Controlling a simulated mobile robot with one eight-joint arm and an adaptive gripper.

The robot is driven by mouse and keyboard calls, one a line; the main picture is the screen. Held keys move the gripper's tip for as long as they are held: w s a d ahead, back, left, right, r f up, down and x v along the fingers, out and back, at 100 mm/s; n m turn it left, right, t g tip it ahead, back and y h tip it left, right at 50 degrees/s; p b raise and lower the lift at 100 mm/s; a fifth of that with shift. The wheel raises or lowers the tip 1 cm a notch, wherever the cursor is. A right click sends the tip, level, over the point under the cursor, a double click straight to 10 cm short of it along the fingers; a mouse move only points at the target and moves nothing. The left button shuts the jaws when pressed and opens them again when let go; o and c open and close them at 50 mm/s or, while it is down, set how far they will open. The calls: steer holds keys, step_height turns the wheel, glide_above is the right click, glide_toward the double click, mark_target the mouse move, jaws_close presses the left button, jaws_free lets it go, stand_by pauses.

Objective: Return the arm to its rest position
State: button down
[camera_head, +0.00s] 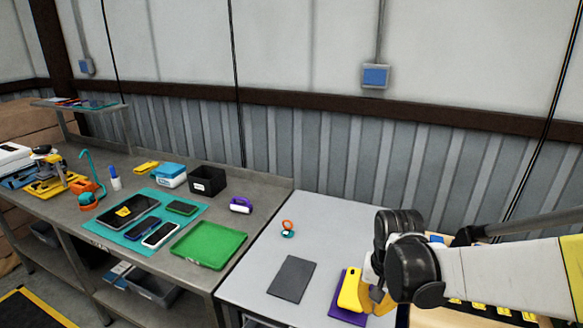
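My arm reaches in from the right edge, with a pale grey link and a dark joint above the right part of the light grey table (245,285). My gripper (377,296) is mostly hidden behind that dark joint. Only a small part shows, beside a yellow object (350,289). The yellow object is over a purple flat item (346,309) on the table. I cannot tell whether the gripper touches the yellow object or whether its fingers are open.
The workbench at left holds a green tray (207,244), a black bin (207,181), a teal mat (108,232) with phone-like devices, and a blue-and-white box (171,175).

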steer(key=s+r+n+t+b, duration=0.2)
steer(key=s+t, duration=0.1)
steer(key=s, duration=0.3)
steer(key=s+r+n+t+b, duration=0.1)
steer(key=s+r+t+b, duration=0.2)
steer(key=s, duration=0.4)
steer(key=shift+r+n+b, duration=0.15)
steer(key=shift+n+b, duration=0.2)
steer(key=shift+n, duration=0.05)
